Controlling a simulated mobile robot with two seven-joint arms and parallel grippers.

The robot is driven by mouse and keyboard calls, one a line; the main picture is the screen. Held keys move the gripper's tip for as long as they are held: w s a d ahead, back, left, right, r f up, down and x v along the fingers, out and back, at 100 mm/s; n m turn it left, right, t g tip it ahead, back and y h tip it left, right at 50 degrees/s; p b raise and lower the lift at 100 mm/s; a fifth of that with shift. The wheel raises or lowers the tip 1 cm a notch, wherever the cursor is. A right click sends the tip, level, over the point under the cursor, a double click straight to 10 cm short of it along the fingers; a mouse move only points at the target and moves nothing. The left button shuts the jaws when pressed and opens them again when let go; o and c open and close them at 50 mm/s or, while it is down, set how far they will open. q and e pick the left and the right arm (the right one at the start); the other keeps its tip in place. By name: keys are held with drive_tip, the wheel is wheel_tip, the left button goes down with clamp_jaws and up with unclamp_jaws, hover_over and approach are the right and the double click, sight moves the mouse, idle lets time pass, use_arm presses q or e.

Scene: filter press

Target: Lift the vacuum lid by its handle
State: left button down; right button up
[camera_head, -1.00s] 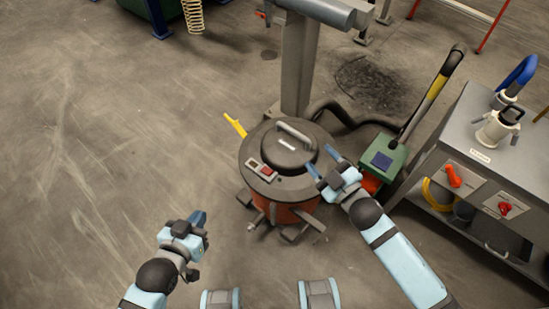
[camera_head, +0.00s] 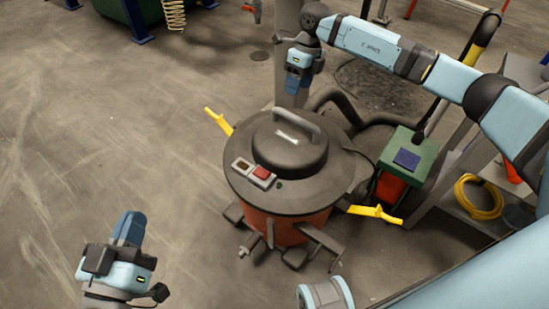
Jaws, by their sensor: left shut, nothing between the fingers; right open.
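The vacuum (camera_head: 285,232) is a round red drum in the middle of the view. Its dark grey lid (camera_head: 320,187) sits on top, with a light and a red switch on the front left. The lid's grey handle (camera_head: 300,123) arches over the raised centre. My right gripper (camera_head: 294,88) hangs above and just behind the handle, fingers pointing down, apart from it. It is open, though the gap between its fingers is hard to see. My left gripper (camera_head: 130,225) is shut and empty at the lower left, well away from the vacuum.
A dark hose runs behind the vacuum. A green and red box (camera_head: 405,160) and a metal cart (camera_head: 450,200) with a yellow coil (camera_head: 480,197) stand at right. The floor at left is clear.

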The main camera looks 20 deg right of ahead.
sight(295, 121)
drive_tip(key=shift+h, duration=0.4)
wheel_tip(295, 121, down, 8)
drive_tip(key=b, duration=0.3)
drive_tip(key=shift+f, duration=0.25)
wheel_tip(295, 121, down, 4)
drive_tip(key=b, duration=0.2)
drive_tip(key=shift+s+a+f+b, duration=0.1)
drive_tip(key=shift+f+b, duration=0.15)
drive_tip(key=shift+b, duration=0.05)
drive_tip(key=shift+f, duration=0.25)
use_arm(q)
drive_tip(key=shift+m+g, duration=0.8)
drive_tip(key=shift+g, duration=0.1)
drive_tip(key=f, duration=0.6)
drive_tip(key=shift+w, duration=0.35)
use_arm(e)
drive_tip(key=shift+r, duration=0.1)
use_arm(q)
drive_tip(key=shift+r, duration=0.15)
use_arm(e)
drive_tip(key=shift+f, duration=0.25)
drive_tip(key=shift+c, duration=0.5)
